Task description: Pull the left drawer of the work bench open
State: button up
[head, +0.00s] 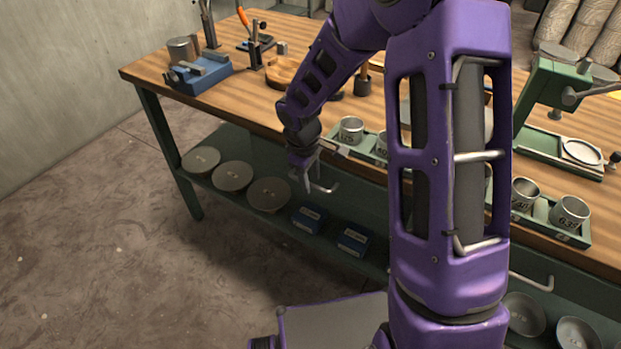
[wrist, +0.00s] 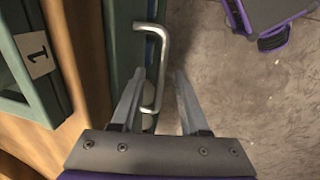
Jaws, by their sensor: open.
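The work bench (head: 238,105) has a wooden top and a green frame. The left drawer's handle (head: 323,188) is a silver bar on the bench's green front, near the tip of my arm. In the wrist view the handle (wrist: 160,60) stands out from the green drawer front (wrist: 121,50) and looks shut in its frame. My gripper (head: 308,172) is open; in the wrist view its two fingers (wrist: 160,85) lie to either side of the handle. I cannot tell whether a finger touches the bar. My arm hides part of the bench front.
Numbered metal cups (head: 351,129) stand in green trays along the front edge. Another silver handle (head: 531,282) is at the right. Round lidded tins (head: 232,176) and blue boxes (head: 354,240) sit on the lower shelf. The floor (head: 110,250) before the bench is clear at left.

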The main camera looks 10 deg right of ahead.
jog(key=shift+c, duration=0.2)
grip_shut()
dwell(1.1)
